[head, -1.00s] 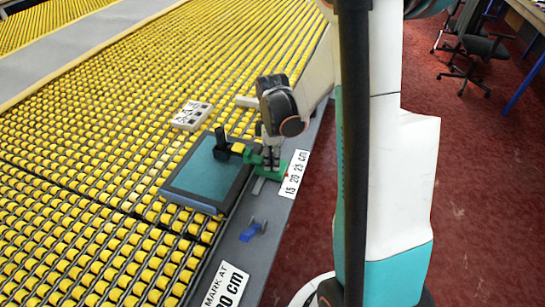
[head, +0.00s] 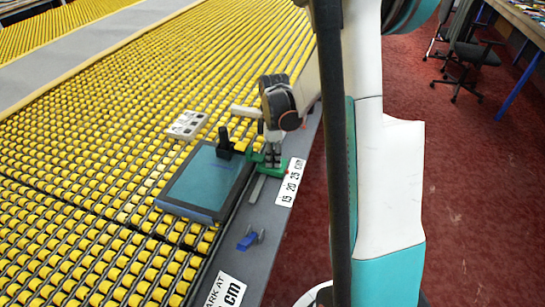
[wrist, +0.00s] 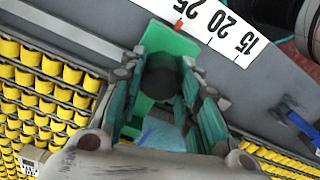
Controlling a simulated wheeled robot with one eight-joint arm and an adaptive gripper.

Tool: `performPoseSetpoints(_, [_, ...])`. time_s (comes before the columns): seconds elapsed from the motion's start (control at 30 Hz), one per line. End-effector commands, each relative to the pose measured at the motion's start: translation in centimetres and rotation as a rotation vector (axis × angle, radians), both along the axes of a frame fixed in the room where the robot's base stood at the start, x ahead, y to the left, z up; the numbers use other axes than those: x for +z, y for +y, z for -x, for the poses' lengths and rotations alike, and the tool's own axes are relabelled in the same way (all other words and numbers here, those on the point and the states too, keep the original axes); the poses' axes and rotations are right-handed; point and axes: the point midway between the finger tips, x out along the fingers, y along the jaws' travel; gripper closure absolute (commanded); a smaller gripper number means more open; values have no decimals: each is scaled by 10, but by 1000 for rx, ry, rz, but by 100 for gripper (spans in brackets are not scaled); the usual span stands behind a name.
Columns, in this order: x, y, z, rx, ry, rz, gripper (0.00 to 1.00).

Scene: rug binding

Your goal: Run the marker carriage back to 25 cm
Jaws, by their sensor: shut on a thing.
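The green marker carriage (head: 276,169) sits on a grey rail strip (head: 257,188) along the edge of the roller table. Its arm carries a black upright piece (head: 225,144) over the far edge of a teal pad with a dark frame (head: 200,183). In the wrist view the carriage (wrist: 180,42) has a dark round knob (wrist: 160,80) between my fingers. Its red pointer (wrist: 179,26) is by the 25 end of the white scale (wrist: 222,30), marked 15, 20, 25 cm. My gripper (head: 272,150) is shut on the knob; the exact pointer reading is unclear.
A blue clip-like part (head: 247,241) lies on the grey edge nearer me, beyond the scale's 15 end. A "MARK AT" card (head: 228,292) is in front, partly cut off. A white block (head: 186,125) lies on the yellow rollers. Chairs (head: 466,60) stand at right.

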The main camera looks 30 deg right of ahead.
Motion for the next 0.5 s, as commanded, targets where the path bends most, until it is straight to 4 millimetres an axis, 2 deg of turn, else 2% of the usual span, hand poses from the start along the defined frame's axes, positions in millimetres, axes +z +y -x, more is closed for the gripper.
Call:
performPoseSetpoints(0.03, [1, -4, -3, -1, -7, 8, 100])
performPoseSetpoints(0.07, [1, -4, -4, -1, -8, 8, 68])
performPoseSetpoints(0.13, [1, -4, -4, -1, -8, 7, 52])
performPoseSetpoints(0.17, [1, -4, -4, -1, -8, 7, 49])
performPoseSetpoints(0.5, [2, -2, -2, -1, -5, 5, 49])
